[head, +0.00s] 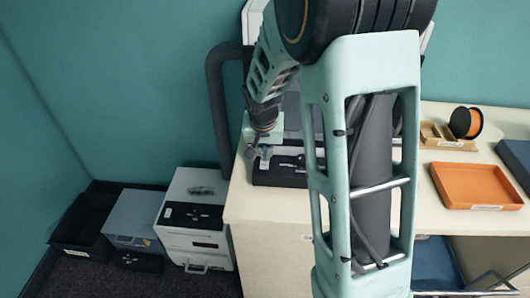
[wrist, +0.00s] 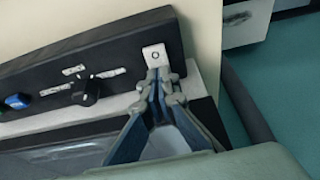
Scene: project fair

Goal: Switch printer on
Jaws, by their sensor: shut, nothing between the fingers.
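The printer's black control panel (head: 278,172) sits at the left front edge of the worktop, and much of the printer behind it is hidden by my arm. In the wrist view the black panel (wrist: 110,66) carries a white switch (wrist: 155,55) marked with a circle, a dark knob (wrist: 86,93) and small pale labels. My gripper (head: 263,160) is shut and empty, tilted down over the panel's left end. In the wrist view its fingertips (wrist: 160,78) are right at the lower edge of the white switch; I cannot tell whether they touch it.
Blue (wrist: 17,101) and green buttons are at the panel's far end. An orange tray (head: 476,186), a spool (head: 466,122) and a dark tray stand on the right of the worktop (head: 428,148). A white cabinet (head: 196,245), a grey box (head: 136,216) and a black bin stand on the floor, left.

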